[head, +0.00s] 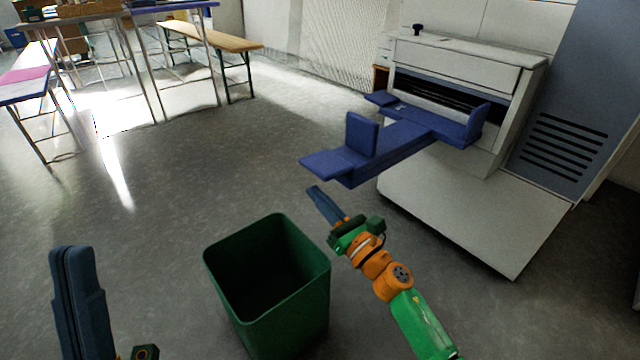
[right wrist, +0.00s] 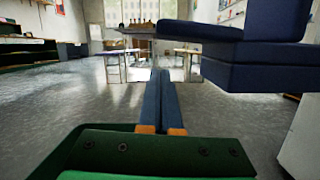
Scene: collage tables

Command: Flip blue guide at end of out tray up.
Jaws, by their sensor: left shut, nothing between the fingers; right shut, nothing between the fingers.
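The blue out tray (head: 405,142) sticks out from the white machine. At its near-left end a blue guide (head: 326,163) lies flat, level with the tray. A blue side guide (head: 362,134) stands upright beside it. In the right wrist view the flat guide (right wrist: 200,31) is at the top, with the tray body (right wrist: 265,76) to its right. My right gripper (head: 317,191) is shut and empty, just below and in front of the flat guide, apart from it; its fingers (right wrist: 160,78) point forward. My left gripper (head: 67,252) is shut and empty at the lower left, far from the tray.
A green bin (head: 270,320) stands on the floor below, left of my right arm. The white machine (head: 455,205) fills the right side. Tables and a wooden bench (head: 215,37) stand at the back left. The floor between is clear.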

